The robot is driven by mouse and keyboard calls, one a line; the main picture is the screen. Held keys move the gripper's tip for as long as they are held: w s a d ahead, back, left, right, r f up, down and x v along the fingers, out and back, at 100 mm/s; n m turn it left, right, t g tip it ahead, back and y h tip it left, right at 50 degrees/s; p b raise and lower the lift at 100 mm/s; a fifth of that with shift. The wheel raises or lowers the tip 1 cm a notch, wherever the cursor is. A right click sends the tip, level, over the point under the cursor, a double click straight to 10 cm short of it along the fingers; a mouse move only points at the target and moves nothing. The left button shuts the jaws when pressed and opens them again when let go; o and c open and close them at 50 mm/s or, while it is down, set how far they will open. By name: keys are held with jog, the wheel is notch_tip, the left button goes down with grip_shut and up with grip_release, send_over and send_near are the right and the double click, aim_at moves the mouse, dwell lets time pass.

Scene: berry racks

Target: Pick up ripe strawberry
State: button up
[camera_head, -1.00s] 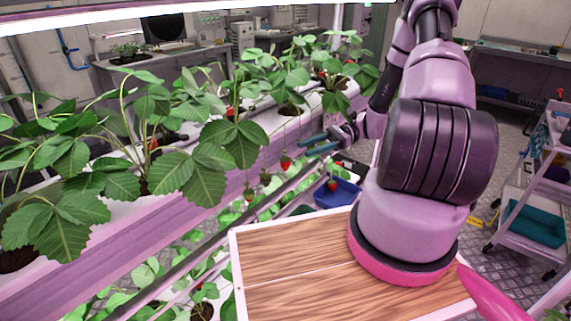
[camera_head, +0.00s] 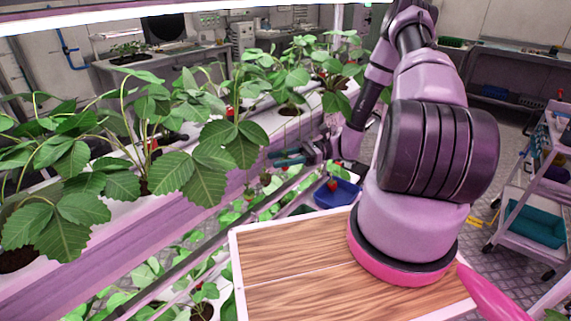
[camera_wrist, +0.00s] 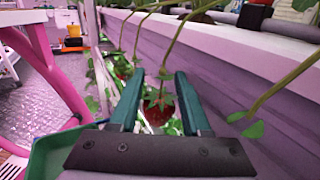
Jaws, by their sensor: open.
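A red strawberry (camera_wrist: 158,112) with a green cap hangs from its stem in the wrist view. My gripper (camera_wrist: 159,74) is open, with one teal finger on each side of this strawberry. Whether either finger touches it, I cannot tell.
A blue bin (camera_head: 342,196) with a red berry (camera_head: 333,184) showing at it is just right of my gripper. The white rack gutter (camera_wrist: 245,50) runs close along the right. Other stems (camera_wrist: 265,100) hang near the right finger. A trolley (camera_head: 535,200) stands far right.

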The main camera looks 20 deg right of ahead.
jog(key=shift+s+a, duration=0.1)
jog(key=shift+a, duration=0.5)
jog(key=c, duration=0.5)
jog(key=w+d, duration=0.2)
jog(key=d, duration=1.6)
jog(key=shift+r, duration=0.1)
